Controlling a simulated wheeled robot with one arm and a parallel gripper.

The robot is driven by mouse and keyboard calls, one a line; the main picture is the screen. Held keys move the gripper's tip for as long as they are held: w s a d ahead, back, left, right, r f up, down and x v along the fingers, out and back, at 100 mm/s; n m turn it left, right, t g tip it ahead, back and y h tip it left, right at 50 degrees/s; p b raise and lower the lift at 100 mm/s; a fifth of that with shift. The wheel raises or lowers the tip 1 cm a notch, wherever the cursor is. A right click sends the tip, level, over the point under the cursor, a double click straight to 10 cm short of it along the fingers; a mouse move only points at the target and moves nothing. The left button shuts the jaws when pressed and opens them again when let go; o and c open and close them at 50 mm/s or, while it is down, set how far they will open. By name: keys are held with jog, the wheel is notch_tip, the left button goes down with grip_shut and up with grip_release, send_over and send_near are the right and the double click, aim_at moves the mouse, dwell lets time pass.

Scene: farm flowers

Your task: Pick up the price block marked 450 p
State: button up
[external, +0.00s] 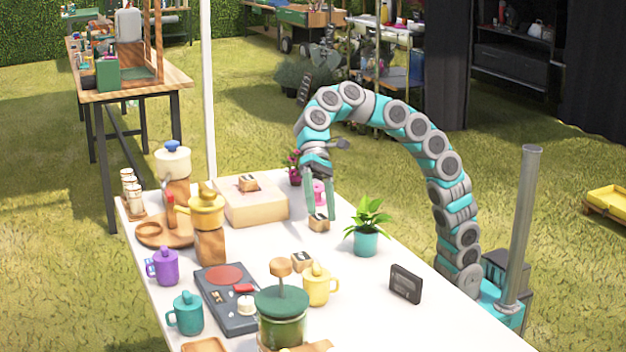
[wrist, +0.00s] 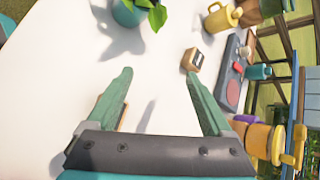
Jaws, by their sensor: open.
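Three small wooden price blocks show in the external view. One block (external: 319,223) is on the white table right below my gripper (external: 321,210), one block (external: 301,262) is beside the yellow mug, and one block (external: 248,183) is on a pale box. I cannot read the numbers, so I cannot tell which is 450 p. My gripper points down, open and empty. In the wrist view, my gripper (wrist: 158,73) has its green fingers wide apart. A block with a dark marked face (wrist: 193,60) shows near the right fingertip. A brown sliver (wrist: 124,115) shows beside the left finger, mostly hidden.
A potted plant (external: 366,228) stands right of my gripper, and a dark sign (external: 405,284) farther right. The pale box (external: 262,207) is to the left. A yellow mug (external: 317,286), green jar (external: 282,317) and dark board (external: 222,299) stand toward the front. Bare table surrounds the nearest block.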

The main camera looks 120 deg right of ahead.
aim_at(302, 256)
jog(key=w+a+f+m+y+p, duration=0.1)
jog(key=w+m, duration=0.1)
jog(key=w, duration=0.1)
jog(key=w+a+f+m+g+y, duration=0.1)
jog(key=w+a+m+y, duration=0.1)
jog(key=w, duration=0.1)
jog(key=w+a+f+m+y+p, duration=0.1)
jog(key=w+m, duration=0.1)
jog(key=w, duration=0.1)
jog(key=shift+w+a+m+g+y+p, duration=0.15)
jog(key=shift+w+m+g+y+p, duration=0.15)
jog(key=shift+p, duration=0.05)
jog(key=shift+x, duration=3.9)
jog(key=shift+r, duration=0.2)
jog(key=shift+c, duration=0.2)
grip_shut()
